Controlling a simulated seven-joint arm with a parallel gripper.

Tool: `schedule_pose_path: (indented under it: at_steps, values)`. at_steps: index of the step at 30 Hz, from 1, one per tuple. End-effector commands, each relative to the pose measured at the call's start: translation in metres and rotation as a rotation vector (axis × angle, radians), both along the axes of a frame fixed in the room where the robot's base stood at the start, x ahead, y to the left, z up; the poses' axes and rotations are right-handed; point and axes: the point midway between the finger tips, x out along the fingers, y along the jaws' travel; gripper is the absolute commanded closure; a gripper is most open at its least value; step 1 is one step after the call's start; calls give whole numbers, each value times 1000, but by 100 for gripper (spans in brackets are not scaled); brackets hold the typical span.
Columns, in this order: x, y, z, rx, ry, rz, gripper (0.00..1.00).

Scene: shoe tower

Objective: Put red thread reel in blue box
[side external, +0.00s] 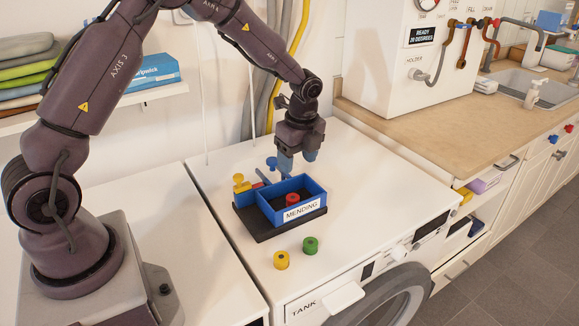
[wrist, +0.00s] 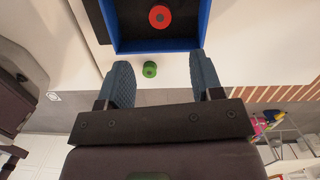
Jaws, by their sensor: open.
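The blue box (side external: 262,207) stands on the white machine top, with a "MENDING" label on its front. The red thread reel (side external: 292,199) sits inside the box on its dark floor. In the wrist view the red reel (wrist: 159,16) is upright within the blue walls (wrist: 205,22), touching none of them. My gripper (side external: 297,163) is above the back part of the box, pointing down, with its fingers spread. In the wrist view my gripper (wrist: 163,82) is open with nothing between the fingers.
A yellow reel (side external: 281,260) and a green reel (side external: 310,245) stand in front of the box. A dark base (side external: 245,222) lies under the box, with yellow and blue items (side external: 241,184) at its back left. The machine top is clear to the right.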

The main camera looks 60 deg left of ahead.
Motion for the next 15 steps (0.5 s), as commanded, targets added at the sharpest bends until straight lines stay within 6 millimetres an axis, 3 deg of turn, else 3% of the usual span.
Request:
schedule_pose_path:
  at_steps: [5,7,11,15]
  values:
    - [-1,-2,10,2,-10,15,40]
    - [-5,-5,24,6,-31,56,40]
    - [-23,-17,73,9,-114,212,40]
    - [-60,-34,130,-18,-228,454,40]
